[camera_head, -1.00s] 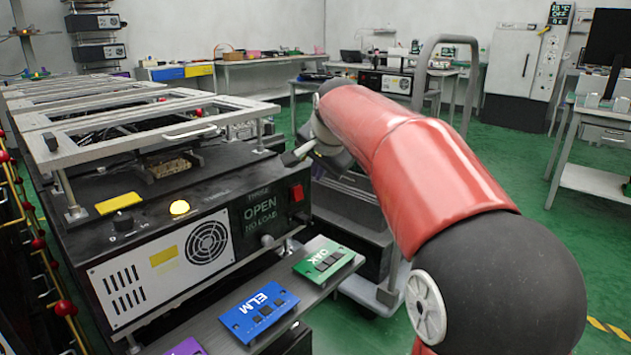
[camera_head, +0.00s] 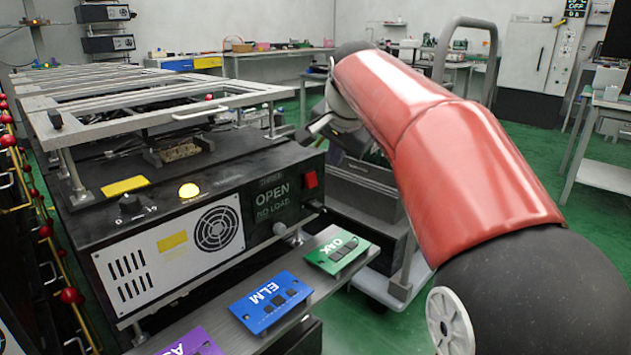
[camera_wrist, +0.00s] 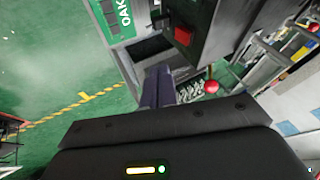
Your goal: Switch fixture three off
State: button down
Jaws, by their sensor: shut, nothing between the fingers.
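Fixture three (camera_head: 170,250) is the near dark box with a white vented front panel. Its display (camera_head: 271,202) reads THREE, OPEN, NO LOAD. A red rocker switch (camera_head: 310,179) sits at the right end of its front face and also shows in the wrist view (camera_wrist: 182,36).
A metal frame with a handle (camera_head: 215,113) stands over the fixture's top; more frames run behind. A shelf in front carries ELM (camera_head: 270,303) and OAK (camera_head: 338,249) cards. A grey cart (camera_head: 385,275) stands right of the fixture. Green floor lies open further right.

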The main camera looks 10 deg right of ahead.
aim_at(313, 179)
dwell(0.3)
jog(key=shift+f, duration=0.1)
jog(key=shift+w+a+f+b, duration=0.15)
jog(key=shift+w+a+f, duration=0.15)
jog(key=shift+w+f, duration=1.2)
jog(key=shift+w+a+f+b, duration=0.15)
jog(key=shift+w+a+f, duration=0.2)
jog(key=shift+w+f, duration=1.1)
jog(key=shift+w+a+f+b, duration=0.15)
jog(key=shift+w+a+f, duration=0.15)
jog(key=shift+w+f, duration=1.15)
jog(key=shift+s+f, duration=0.1)
jog(key=shift+f, duration=0.05)
jog(key=shift+a+f+t+y+b, duration=0.1)
jog(key=shift+f+t+y+b, duration=0.3)
jog(key=shift+b, duration=0.75)
jog(key=shift+w+a+r+p, duration=0.1)
jog(key=shift+w+r+p, duration=0.05)
jog(key=shift+r+p, duration=0.5)
jog(key=shift+w+r+p, duration=0.1)
jog(key=shift+r+p, duration=0.45)
jog(key=shift+r, duration=0.15)
jog(key=shift+f, duration=0.1)
